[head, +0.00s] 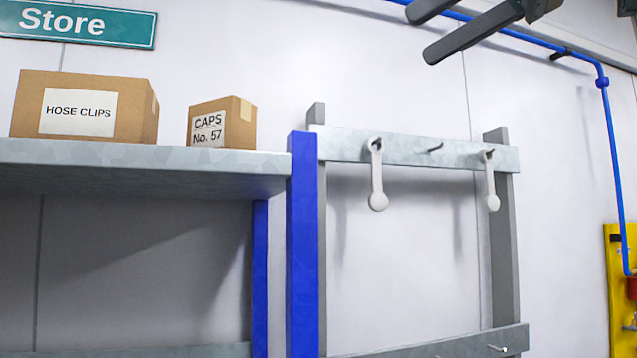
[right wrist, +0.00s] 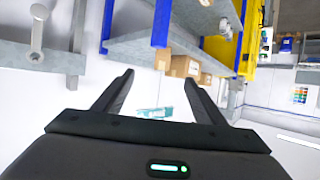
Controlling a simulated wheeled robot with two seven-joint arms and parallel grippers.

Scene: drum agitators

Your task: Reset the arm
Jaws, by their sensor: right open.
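My right gripper (head: 424,36) is at the top of the head view, right of the middle. Its two dark fingers are spread, with nothing between them. In the right wrist view the open fingers (right wrist: 158,72) also show, empty, in front of the wall. Two pale agitators, a left one (head: 378,190) and a right one (head: 491,185), hang from pegs on the upper grey rail (head: 400,147). The peg (head: 434,149) between them is bare. The gripper is above the rail and apart from both agitators. My left gripper is not in view.
A grey shelf (head: 150,168) with a blue post (head: 303,250) stands at left. It holds a hose clips box (head: 85,107) and a caps box (head: 222,124). A blue pipe (head: 612,140) and yellow panel (head: 622,290) are at right. A lower rail (head: 450,345) crosses below.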

